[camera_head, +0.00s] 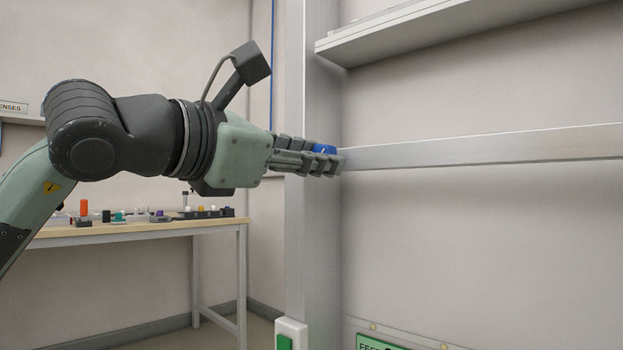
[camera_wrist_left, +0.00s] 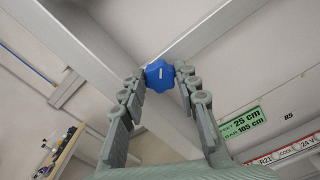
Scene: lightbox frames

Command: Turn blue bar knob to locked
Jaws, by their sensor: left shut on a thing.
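The blue knob (camera_head: 325,149) sits at the metal upright post (camera_head: 313,230), where a horizontal rail (camera_head: 480,147) meets it. In the left wrist view the blue knob (camera_wrist_left: 159,75) has a lobed rim and a small pale mark on its face. My left gripper (camera_head: 330,160) reaches in from the left and is shut on the blue knob, with its fingers (camera_wrist_left: 160,88) on either side of it. The fingers hide part of the knob in the head view. I cannot read any locked label near it. My right gripper is not in view.
A shelf (camera_head: 440,28) juts out above the rail. A workbench (camera_head: 130,232) with several small items stands behind my left arm. A white box with a green button (camera_head: 285,342) is low on the post. A green sign (camera_wrist_left: 241,122) is on the wall.

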